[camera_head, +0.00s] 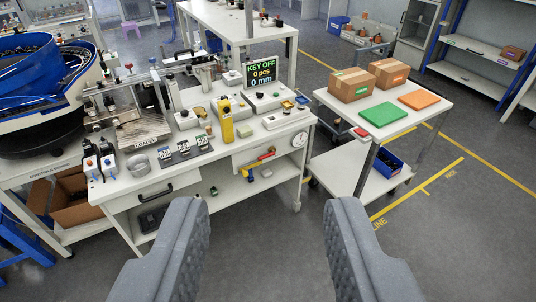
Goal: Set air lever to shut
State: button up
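A red lever (259,161) sits on the white front panel of the workbench (222,168), left of a round gauge (299,140). It looks like the air lever. Its handle slants, with its right end higher. Any shut or open marking on it is too small to read. My gripper (268,222) is open and empty, its two grey fingers wide apart at the bottom of the view. It is on the near side of the bench, apart from the lever.
A blue bowl feeder (40,75) stands at the left. A yellow device (227,120) and a display reading "KEY OFF" (261,74) are on the bench. A cart (330,98) with boxes stands at the right. The floor between bench and cart is partly free.

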aim_at(273, 152)
jog(key=z, duration=0.05)
jog(key=k, duration=0.4)
jog(key=z, duration=0.75)
jog(key=i, duration=1.25)
jog(key=u, duration=0.55)
jog(key=i, duration=0.75)
jog(key=u, duration=0.65)
